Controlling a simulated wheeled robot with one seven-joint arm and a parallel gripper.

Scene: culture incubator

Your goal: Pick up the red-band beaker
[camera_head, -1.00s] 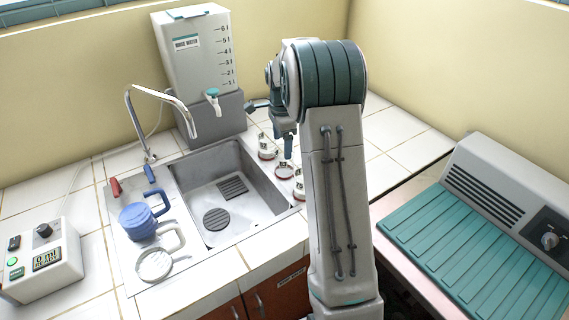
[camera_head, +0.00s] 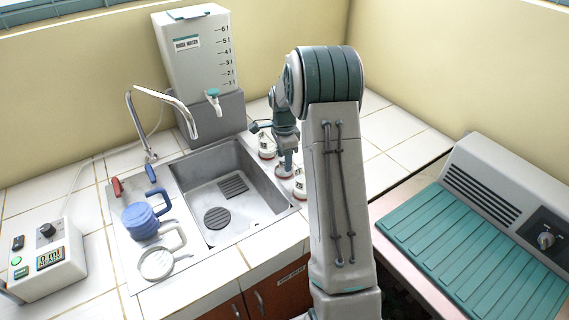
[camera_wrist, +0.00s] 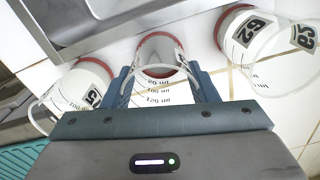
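Three beakers with red bands stand on the tiles right of the sink. The middle beaker (camera_wrist: 158,52) shows in the wrist view between the two blue fingers of my gripper (camera_wrist: 164,84). The fingers lie on either side of it and look open, with no clear grip on it. Another red-banded beaker, marked 62 (camera_wrist: 255,40), is to the right, and one (camera_wrist: 82,88) is to the left. In the head view my gripper (camera_head: 285,165) is low among the beakers and hides most of the middle one; the far beaker (camera_head: 266,146) and near beaker (camera_head: 300,187) show partly.
The steel sink (camera_head: 205,163) lies just left of the beakers. A blue mug (camera_head: 140,221) and a clear handled vessel (camera_head: 156,262) stand on its drainboard. The rinse water tank (camera_head: 203,60) is behind. Open tiles lie to the right.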

